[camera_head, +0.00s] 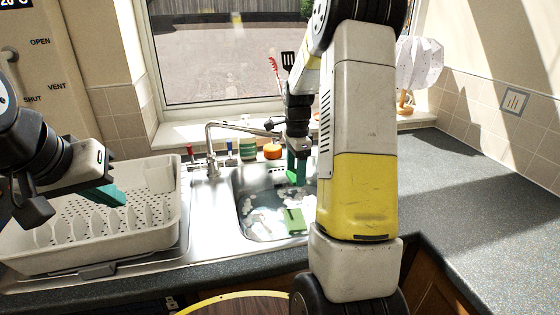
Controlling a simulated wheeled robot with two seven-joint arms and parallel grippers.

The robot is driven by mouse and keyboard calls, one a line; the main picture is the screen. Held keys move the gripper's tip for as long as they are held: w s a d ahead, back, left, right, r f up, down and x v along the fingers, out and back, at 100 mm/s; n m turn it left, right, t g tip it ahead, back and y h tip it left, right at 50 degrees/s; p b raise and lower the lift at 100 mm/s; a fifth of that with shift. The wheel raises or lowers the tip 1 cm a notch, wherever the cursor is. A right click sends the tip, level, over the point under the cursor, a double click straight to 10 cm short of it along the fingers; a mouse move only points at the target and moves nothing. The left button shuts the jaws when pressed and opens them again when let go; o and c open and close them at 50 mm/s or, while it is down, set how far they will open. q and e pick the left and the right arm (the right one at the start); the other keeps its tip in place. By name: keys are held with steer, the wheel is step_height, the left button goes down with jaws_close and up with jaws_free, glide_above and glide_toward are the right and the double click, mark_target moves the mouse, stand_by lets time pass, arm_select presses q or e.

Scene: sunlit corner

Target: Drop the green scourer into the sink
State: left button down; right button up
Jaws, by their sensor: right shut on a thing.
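My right gripper (297,172) hangs over the sink (238,205), its teal fingers pointing down. It is shut on a small bright green piece, which looks like the green scourer (292,178), mostly hidden by the fingers. A green block (294,221) lies lower in the sink among suds, apart from the gripper. My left gripper (108,196) is above the dish rack at the left, with teal fingertips showing. I cannot tell its opening. My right arm hides the right part of the sink.
The white dish rack (150,235) stands on the drainer left of the sink. A tap (211,150) rises behind the sink, and an orange item (272,151) stands near it. The dark worktop (480,210) at the right is clear.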

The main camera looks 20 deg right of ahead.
mark_target(295, 175)
steer(key=o, duration=1.4)
steer(key=shift+r, duration=0.1)
step_height(295, 175, up, 8)
steer(key=shift+f, duration=0.2)
